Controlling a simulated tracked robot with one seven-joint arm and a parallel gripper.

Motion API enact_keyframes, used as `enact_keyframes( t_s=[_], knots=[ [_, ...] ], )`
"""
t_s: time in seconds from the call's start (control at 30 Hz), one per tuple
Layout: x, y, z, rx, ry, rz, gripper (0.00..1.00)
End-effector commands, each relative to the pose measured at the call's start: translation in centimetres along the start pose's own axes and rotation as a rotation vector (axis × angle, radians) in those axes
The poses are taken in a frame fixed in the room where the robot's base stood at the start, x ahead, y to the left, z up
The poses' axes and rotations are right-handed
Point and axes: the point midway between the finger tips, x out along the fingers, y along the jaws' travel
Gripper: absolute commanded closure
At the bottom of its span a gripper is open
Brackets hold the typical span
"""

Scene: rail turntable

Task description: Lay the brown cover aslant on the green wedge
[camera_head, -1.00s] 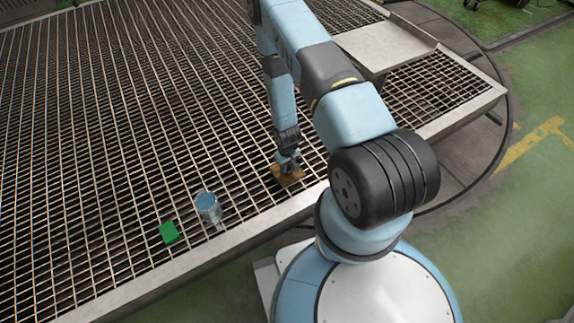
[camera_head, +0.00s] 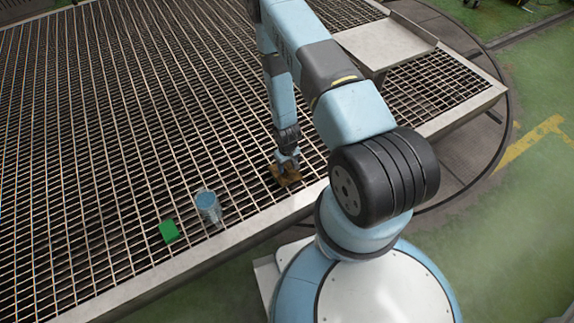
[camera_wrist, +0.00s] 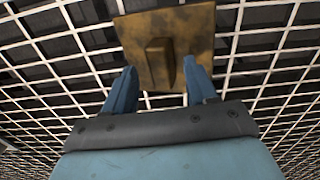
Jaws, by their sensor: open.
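The brown cover (camera_head: 287,177) lies on the metal grating near its front edge. In the wrist view it is a flat, stained square plate (camera_wrist: 195,32) with a raised block-like handle (camera_wrist: 160,62) in its middle. My gripper (camera_head: 287,160) is just above the cover. In the wrist view my gripper (camera_wrist: 163,82) is open, with its two blue fingers on either side of the handle; I cannot tell whether they touch it. The green wedge (camera_head: 169,231) sits on the grating to the left of the cover, clear of my gripper.
The grating to the left and behind is clear.

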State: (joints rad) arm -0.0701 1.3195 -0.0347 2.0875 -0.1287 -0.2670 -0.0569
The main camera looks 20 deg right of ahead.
Motion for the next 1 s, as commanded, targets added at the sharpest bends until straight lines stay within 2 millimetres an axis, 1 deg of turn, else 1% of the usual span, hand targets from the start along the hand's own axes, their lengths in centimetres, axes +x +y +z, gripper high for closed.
enact_keyframes(
  t_s=[0.17,0.27,0.37,0.8,1.0],
  knots=[
    [-0.1,0.0,0.0,0.000,0.000,0.000,0.43],
    [-0.7,0.0,-0.1,0.000,0.001,0.000,0.43],
    [-1.8,0.0,-0.1,0.000,0.002,0.000,0.43],
    [-8.4,0.0,-0.1,0.000,0.002,0.000,0.43],
    [-11.2,0.0,-0.1,0.000,0.002,0.000,0.43]
  ],
)
